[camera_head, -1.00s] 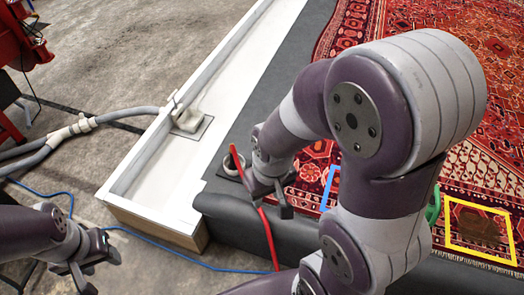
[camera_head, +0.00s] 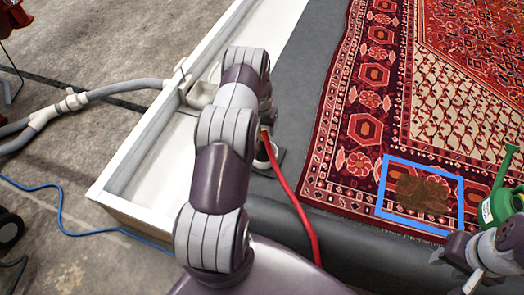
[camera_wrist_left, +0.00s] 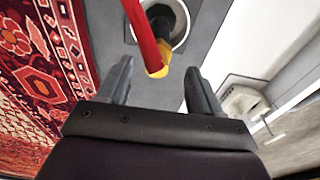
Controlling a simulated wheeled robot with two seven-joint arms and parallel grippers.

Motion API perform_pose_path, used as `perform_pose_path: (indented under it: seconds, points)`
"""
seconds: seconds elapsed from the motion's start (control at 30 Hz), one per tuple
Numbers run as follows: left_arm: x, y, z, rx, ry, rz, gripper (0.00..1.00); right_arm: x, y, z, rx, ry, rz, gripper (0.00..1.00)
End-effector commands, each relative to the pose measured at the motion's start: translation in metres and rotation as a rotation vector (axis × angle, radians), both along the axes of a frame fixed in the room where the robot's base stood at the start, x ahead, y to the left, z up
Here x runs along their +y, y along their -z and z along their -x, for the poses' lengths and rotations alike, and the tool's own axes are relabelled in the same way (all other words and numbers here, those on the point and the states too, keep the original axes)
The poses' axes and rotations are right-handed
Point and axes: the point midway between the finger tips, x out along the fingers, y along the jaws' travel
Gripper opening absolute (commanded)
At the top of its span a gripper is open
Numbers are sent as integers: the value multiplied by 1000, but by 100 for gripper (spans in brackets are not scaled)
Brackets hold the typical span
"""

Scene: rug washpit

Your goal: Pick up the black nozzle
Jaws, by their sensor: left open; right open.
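The black nozzle (camera_wrist_left: 161,14) sits in a pale round holder (camera_wrist_left: 178,40) on a dark pad, seen in the left wrist view. A yellow collar (camera_wrist_left: 163,56) joins it to a red hose (camera_wrist_left: 142,35). In the head view, my left arm hides most of the nozzle, while the hose (camera_head: 291,190) and part of the holder (camera_head: 262,160) show. My left gripper (camera_wrist_left: 160,76) is open, its fingers spread either side below the collar, with nothing held. My right gripper (camera_head: 457,255) is open and empty at the lower right.
A white trough (camera_head: 122,178) runs along the left of the dark mat. A red patterned rug (camera_head: 350,140) lies to the right, with a blue frame (camera_head: 381,185) around a brown stain (camera_head: 422,194). A green watering can (camera_head: 497,208) is near my right gripper.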

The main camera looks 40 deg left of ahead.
Motion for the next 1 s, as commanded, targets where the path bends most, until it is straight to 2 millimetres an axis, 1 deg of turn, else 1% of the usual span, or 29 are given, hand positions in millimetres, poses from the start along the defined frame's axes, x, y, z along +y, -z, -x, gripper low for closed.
perform_pose_path:
  seconds: [0.1,0.23,0.33,0.53,0.57,0.6,0.67,0.7,0.73,1.0]
  points:
    - [-1,23,1,3,0,2,65,0,8,0,0,0,0,43]
    - [0,46,-2,1,0,0,65,0,14,0,0,0,0,43]
    - [0,53,-3,-1,1,0,65,0,15,0,0,0,0,43]
    - [1,52,-3,-1,1,0,65,0,14,0,0,0,0,43]
    - [1,52,-3,-1,1,0,58,0,14,0,0,0,0,43]
    - [0,52,-3,-1,1,0,45,0,14,0,0,0,0,43]
    - [0,52,-3,-1,1,0,26,0,14,0,0,0,0,43]
    - [0,52,-3,-1,1,0,13,0,14,0,0,0,0,43]
    - [0,52,-3,-1,1,0,9,0,14,0,0,0,0,43]
    - [1,51,-4,-2,1,-1,9,0,14,0,0,0,0,43]
